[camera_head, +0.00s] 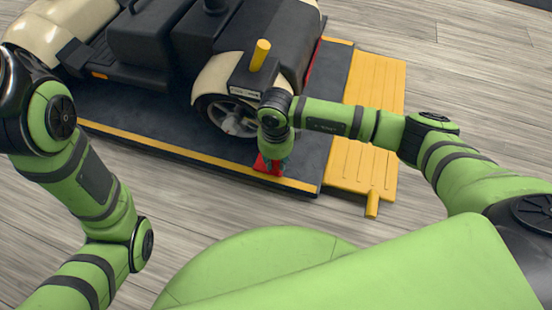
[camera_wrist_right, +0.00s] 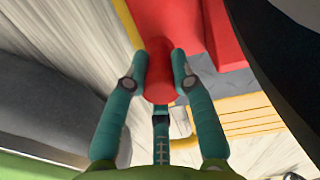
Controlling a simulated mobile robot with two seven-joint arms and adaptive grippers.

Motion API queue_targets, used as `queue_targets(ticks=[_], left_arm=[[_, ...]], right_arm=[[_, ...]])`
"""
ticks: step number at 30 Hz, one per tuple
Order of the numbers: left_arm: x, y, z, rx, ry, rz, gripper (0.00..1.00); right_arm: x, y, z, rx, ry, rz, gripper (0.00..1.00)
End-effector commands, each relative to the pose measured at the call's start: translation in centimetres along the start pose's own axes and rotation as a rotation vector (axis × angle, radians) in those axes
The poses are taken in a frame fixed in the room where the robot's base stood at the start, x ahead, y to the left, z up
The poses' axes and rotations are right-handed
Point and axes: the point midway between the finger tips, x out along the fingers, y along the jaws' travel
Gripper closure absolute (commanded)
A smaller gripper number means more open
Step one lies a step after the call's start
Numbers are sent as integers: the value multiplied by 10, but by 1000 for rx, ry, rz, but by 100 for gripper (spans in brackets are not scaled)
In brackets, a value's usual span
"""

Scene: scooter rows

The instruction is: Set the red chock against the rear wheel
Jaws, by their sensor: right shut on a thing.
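The red chock (camera_head: 268,165) sits low at the near edge of the dark platform, partly hidden by my right gripper (camera_head: 272,152). The scooter's wheel (camera_head: 231,117) under the cream fender is just behind and left of it. I cannot tell whether chock and tyre touch. In the wrist view, my right gripper (camera_wrist_right: 160,62) has its teal fingers closed around the chock's round red handle (camera_wrist_right: 159,82). The red chock body (camera_wrist_right: 226,35) shows beyond it. My left arm shows at the left of the head view, but its gripper is not in view.
The scooter (camera_head: 150,40) stands on a dark platform (camera_head: 310,160) with a yellow front stripe. A yellow ramp (camera_head: 375,85) lies along the platform's right side. A yellow post (camera_head: 260,55) stands above the fender. Grey plank floor is clear in front.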

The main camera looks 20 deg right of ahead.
Motion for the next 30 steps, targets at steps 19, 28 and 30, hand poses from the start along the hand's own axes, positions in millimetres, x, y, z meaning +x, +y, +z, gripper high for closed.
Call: queue_targets(ticks=[19,28,30], left_arm=[[-2,0,0,3,1,0,60],[-5,0,-1,4,0,4,60],[-5,1,-1,4,0,5,60]], right_arm=[[1,-2,5,0,-1,-2,100],[0,-4,11,-2,-2,-1,100],[0,-4,12,-1,-2,-1,100]])
